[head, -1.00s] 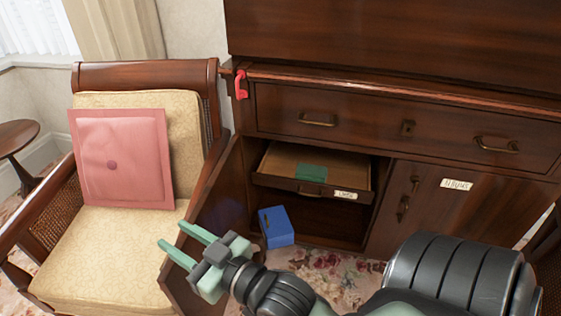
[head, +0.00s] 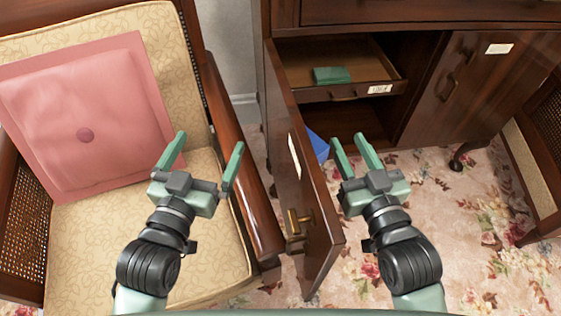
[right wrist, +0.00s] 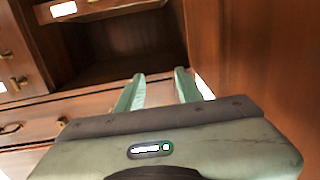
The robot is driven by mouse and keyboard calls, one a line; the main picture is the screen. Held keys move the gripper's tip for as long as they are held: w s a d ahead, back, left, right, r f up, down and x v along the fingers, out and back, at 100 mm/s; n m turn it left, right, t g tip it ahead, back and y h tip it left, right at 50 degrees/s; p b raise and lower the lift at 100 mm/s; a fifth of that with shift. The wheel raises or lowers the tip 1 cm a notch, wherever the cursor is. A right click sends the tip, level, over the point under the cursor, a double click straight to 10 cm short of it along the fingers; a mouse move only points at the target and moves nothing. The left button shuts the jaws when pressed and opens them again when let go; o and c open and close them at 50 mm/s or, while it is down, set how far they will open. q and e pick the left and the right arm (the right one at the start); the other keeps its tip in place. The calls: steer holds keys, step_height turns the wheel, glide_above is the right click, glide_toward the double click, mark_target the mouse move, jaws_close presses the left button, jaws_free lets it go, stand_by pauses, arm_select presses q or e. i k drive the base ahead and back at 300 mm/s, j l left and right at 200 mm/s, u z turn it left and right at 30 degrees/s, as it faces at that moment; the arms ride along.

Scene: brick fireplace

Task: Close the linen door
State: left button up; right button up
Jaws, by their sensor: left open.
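The open door (head: 310,205) of the dark wooden cabinet stands swung out toward me, with a white label (head: 295,157) too small to read and a brass handle (head: 299,222). My left gripper (head: 208,160) is open and empty, over the chair seat left of the door, apart from it. My right gripper (head: 350,150) is open and empty on the compartment side, right of the door. In the right wrist view, turned upside down, its fingers (right wrist: 158,88) point at the compartment. The door's inner face (right wrist: 235,50) is beside them; whether they touch it is unclear.
A pull-out tray (head: 335,97) with a green item (head: 332,76) is in the compartment. A blue box (head: 318,146) is partly hidden by the door. An armchair (head: 225,150) with a pink cushion (head: 85,105) stands close left.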

mark_target(281, 184)
steer(key=k+j+z, duration=0.25)
steer(key=k, duration=0.65)
steer(key=z, duration=0.05)
